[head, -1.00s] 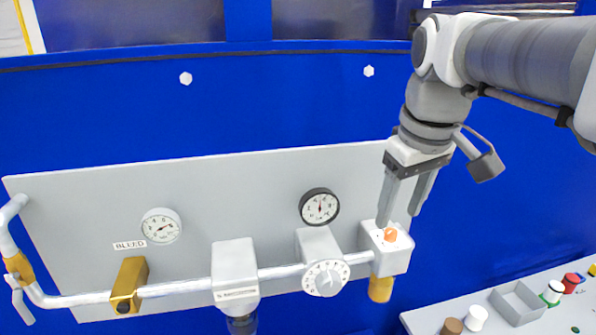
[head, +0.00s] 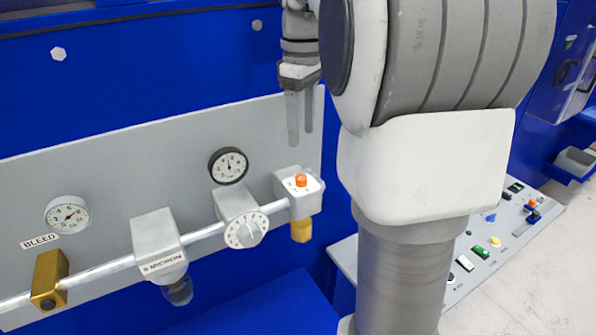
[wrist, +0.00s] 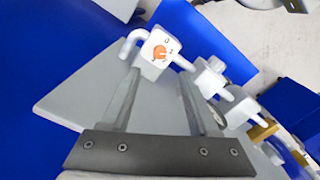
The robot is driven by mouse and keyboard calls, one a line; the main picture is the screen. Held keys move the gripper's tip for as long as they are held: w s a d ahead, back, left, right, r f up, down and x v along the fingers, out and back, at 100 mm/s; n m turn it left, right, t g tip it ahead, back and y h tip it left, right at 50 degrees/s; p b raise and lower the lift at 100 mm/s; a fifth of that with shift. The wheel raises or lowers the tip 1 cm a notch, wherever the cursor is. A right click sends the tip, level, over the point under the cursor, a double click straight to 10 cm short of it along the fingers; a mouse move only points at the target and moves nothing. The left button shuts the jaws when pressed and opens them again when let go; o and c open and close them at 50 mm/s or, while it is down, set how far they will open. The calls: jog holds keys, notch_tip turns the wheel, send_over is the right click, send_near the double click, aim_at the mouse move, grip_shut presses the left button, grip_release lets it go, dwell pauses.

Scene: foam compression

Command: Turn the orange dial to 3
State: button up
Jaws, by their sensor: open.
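The orange dial (head: 301,180) sits on top of a small white block (head: 312,199) at the right end of the pipe. In the wrist view the orange dial (wrist: 160,53) shows on the block's white face, with small marks around it. The marks are too small to read, so I cannot tell its setting. My gripper (head: 301,138) points down above the dial, with a visible gap between fingertips and dial. Its fingers are apart with nothing between them. In the wrist view the dial lies beyond the fingertips of my gripper (wrist: 160,72).
A white numbered dial (head: 245,230) is on the pipe to the left, below a black-rimmed gauge (head: 229,166). Farther left are a white filter block (head: 158,240), a brass block (head: 49,279) and another gauge (head: 67,215). My arm covers part of a button panel (head: 500,236).

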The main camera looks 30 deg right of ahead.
aim_at(301, 177)
notch_tip(301, 177, down, 11)
jog(key=shift+r+b, duration=0.2)
jog(key=shift+b, duration=0.15)
grip_shut()
